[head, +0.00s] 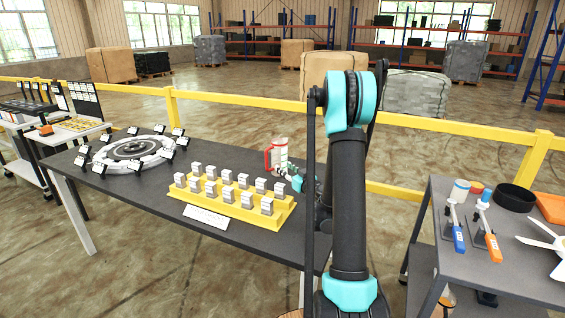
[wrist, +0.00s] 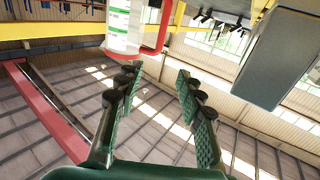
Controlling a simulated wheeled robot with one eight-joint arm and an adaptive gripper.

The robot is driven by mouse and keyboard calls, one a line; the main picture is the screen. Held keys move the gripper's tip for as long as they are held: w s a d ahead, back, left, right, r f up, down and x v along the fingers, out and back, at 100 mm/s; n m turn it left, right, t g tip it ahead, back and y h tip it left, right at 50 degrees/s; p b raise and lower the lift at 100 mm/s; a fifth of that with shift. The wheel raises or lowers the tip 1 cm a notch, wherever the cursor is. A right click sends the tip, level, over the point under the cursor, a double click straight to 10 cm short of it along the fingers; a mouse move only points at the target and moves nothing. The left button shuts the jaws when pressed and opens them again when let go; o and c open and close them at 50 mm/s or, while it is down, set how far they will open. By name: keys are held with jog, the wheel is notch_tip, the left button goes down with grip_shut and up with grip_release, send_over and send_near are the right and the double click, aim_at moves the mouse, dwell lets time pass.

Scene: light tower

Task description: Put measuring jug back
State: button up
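The measuring jug (head: 278,154) is pale with a red handle. In the head view it stands upright at the back edge of the dark table, beside the yellow block holder. My gripper (head: 297,182) is just to its right and a little nearer, partly hidden by my arm. In the wrist view the jug (wrist: 124,28) shows at the top, with a green and white label and its red handle to the right. My gripper (wrist: 158,72) is open there. Its two fingers point toward the jug, with nothing between them.
The dark table (head: 140,192) also carries a yellow holder (head: 233,207) with several grey blocks and a round ring display (head: 133,148). A yellow railing (head: 230,108) runs behind. At right, a grey cart (head: 505,262) holds tools, a black bowl (head: 514,197) and a white propeller-like part.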

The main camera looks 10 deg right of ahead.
aim_at(267, 154)
jog(key=x, duration=1.7)
grip_shut()
